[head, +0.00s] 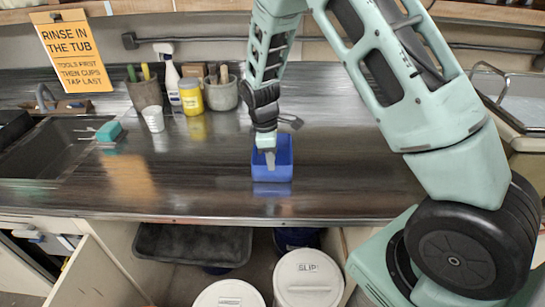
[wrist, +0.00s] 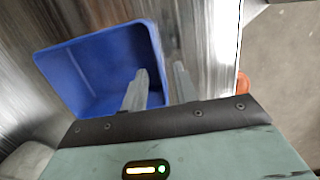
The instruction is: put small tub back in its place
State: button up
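The small tub is a blue, open-topped square tub (head: 285,172) standing upright on the dark, shiny counter (head: 350,185), near its front edge. It looks empty inside. My gripper (head: 270,162) points down at the tub from above. In the wrist view the tub (wrist: 85,60) lies at the upper left. There my gripper (wrist: 160,78) has one finger inside the tub and the other outside, with the wall between them. The fingers stand apart with a gap showing, so it looks open. The fingertips' depth is hard to tell.
A sink (head: 50,150) lies at the left, with a teal sponge (head: 109,131) by it. A white cup (head: 153,119), a yellow jar (head: 190,98), a spray bottle (head: 172,80) and tool pots stand behind. Lidded buckets (head: 307,280) stand below. Counter beside the tub is clear.

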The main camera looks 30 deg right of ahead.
aim_at(273, 181)
jog(key=shift+s+d+f+p, duration=0.15)
jog(key=shift+f+p, duration=0.5)
jog(key=shift+f, duration=0.7)
jog(key=shift+w+d+f+p, duration=0.1)
jog(key=shift+f+p, duration=0.55)
jog(key=shift+f, duration=0.65)
grip_shut()
